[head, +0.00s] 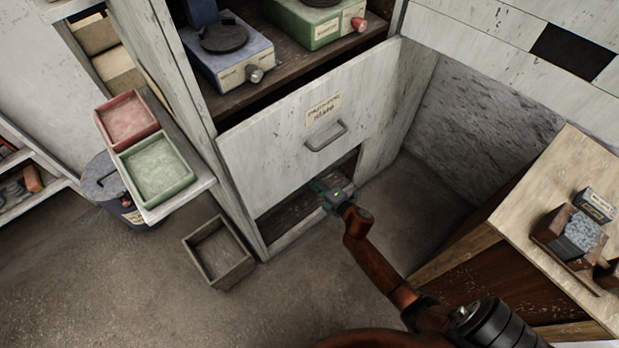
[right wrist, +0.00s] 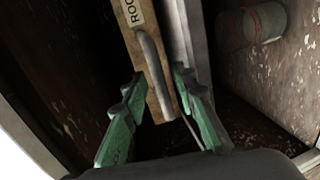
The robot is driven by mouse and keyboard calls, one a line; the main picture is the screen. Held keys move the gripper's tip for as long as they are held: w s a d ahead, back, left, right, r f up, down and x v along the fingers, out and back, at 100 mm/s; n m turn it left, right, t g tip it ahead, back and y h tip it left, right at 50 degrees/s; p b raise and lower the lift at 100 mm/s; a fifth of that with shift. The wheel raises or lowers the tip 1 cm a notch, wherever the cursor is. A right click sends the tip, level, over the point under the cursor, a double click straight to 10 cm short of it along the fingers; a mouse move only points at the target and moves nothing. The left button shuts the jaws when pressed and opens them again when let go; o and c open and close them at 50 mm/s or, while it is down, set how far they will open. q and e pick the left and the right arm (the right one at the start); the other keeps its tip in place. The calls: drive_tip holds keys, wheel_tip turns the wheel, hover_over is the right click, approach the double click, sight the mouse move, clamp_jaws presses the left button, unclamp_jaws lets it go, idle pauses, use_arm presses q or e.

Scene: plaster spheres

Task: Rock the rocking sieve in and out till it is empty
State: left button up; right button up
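The rocking sieve (right wrist: 131,38) shows in the right wrist view as a pale wooden front with a label reading "ROC" and a long grey handle (right wrist: 153,68). The rest of it, and anything in it, is hidden. My right gripper (right wrist: 158,84) is open, with one green finger on each side of the wooden front and handle. I cannot tell whether the fingers touch it. In the head view my right gripper (head: 331,194) is at the low opening under the cabinet's pale panel. My left gripper is not in view.
The panel (head: 270,145) with a metal handle (head: 326,138) hangs just above my right gripper. A wooden table (head: 575,165) stands right. Red (head: 127,120) and green trays (head: 157,168) sit on a left ledge; an empty wooden box (head: 218,252) lies on the floor.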

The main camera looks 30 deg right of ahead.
drive_tip(key=v, duration=1.1)
drive_tip(key=shift+r, duration=0.1)
idle(0.5)
